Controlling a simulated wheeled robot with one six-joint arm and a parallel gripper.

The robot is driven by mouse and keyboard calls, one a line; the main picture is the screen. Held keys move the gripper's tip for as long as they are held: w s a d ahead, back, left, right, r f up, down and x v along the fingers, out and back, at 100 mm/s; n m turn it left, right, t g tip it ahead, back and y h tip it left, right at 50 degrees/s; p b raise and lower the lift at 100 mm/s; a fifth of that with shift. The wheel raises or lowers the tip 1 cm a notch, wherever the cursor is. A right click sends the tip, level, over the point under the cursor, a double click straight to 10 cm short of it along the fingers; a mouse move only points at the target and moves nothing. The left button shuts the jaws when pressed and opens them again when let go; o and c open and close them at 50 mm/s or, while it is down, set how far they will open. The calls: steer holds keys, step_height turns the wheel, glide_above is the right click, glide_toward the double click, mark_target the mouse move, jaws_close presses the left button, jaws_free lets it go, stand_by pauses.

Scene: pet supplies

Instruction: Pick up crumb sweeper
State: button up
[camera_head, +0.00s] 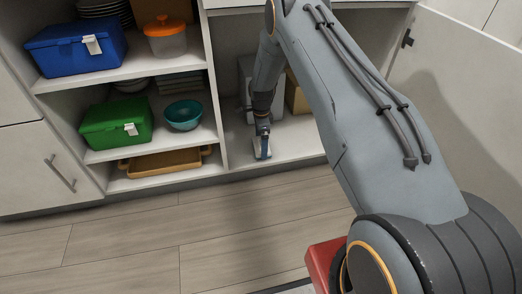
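My arm reaches down into the open right-hand cabinet compartment. My gripper (262,130) is at its lower end, pointing down near the front of the compartment floor. A small blue and pale object (263,149), possibly the crumb sweeper, stands upright directly below my gripper, at the front edge of the floor. At this size I cannot tell whether the fingers are closed on it or only beside it. The fingertips are too small and dark to make out.
Left shelves hold a blue box (77,49), an orange-lidded container (166,40), a green box (117,124), a teal bowl (184,113) and a tan tray (164,162). Inside the compartment stand a grey box (246,78) and a tan box (297,95). A divider (216,95) is left of my gripper.

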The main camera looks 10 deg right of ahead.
steer(key=shift+f, duration=0.8)
steer(key=shift+r, duration=0.1)
steer(key=c, duration=0.8)
step_height(320, 180, up, 10)
steer(key=p, duration=0.3)
steer(key=shift+p, duration=0.35)
